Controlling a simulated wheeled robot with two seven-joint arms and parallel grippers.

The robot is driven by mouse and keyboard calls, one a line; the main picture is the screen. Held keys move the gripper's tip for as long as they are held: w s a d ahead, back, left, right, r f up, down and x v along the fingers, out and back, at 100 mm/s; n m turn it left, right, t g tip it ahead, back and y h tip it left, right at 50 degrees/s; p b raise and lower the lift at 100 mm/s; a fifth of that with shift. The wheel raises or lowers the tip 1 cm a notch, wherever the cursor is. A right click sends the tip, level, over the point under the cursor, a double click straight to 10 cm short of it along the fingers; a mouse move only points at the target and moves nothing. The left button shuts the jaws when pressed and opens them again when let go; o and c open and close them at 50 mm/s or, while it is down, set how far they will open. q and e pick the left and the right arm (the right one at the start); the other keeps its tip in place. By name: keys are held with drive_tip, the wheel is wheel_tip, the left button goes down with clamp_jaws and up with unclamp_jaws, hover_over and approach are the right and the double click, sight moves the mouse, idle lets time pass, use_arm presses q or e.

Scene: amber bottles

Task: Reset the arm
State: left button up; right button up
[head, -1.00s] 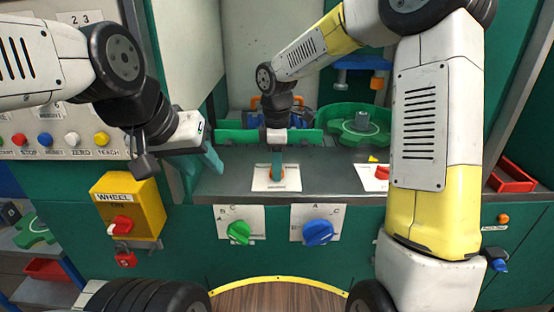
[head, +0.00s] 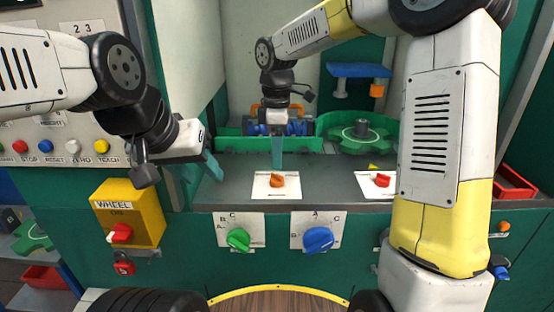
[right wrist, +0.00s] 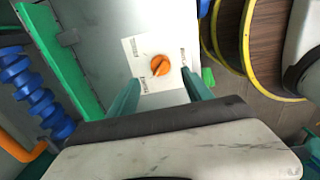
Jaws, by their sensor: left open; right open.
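My right gripper (head: 277,153) hangs over the grey work surface, behind and above an orange knob (head: 278,181) on a white plate. In the right wrist view its two teal fingers (right wrist: 160,97) are apart with nothing between them, and the orange knob (right wrist: 160,65) lies beyond the tips. My left gripper (head: 212,163) is at the left end of the work surface, near the panel edge, and holds nothing that I can see. My right arm hides part of the right side of the surface.
A red knob (head: 382,180) sits on a second white plate. Green (head: 238,239) and blue (head: 318,239) dials are on the front panel. A yellow wheel switch box (head: 128,213) is at left. A green round tray (head: 340,143) and a red bin (head: 515,181) stand at right.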

drive_tip(key=shift+r, duration=0.45)
drive_tip(key=shift+s+d+r, duration=0.15)
drive_tip(key=shift+d+r, duration=0.05)
drive_tip(key=s+d+r+m+t+y, duration=0.1)
drive_tip(key=s+d+r+m+t, duration=0.1)
drive_tip(key=s+d+m, duration=0.5)
drive_tip(key=s+d+r+m+t+y, duration=0.1)
drive_tip(key=s+d+r+m+t, duration=0.2)
drive_tip(key=s+d+m, duration=0.4)
drive_tip(key=s+m+t, duration=0.1)
drive_tip(key=s+m, duration=0.2)
drive_tip(key=s, duration=0.2)
drive_tip(key=shift+s+r+m, duration=0.25)
drive_tip(key=shift+s+m, duration=0.05)
drive_tip(key=shift+s, duration=0.1)
drive_tip(key=shift+d, duration=0.1)
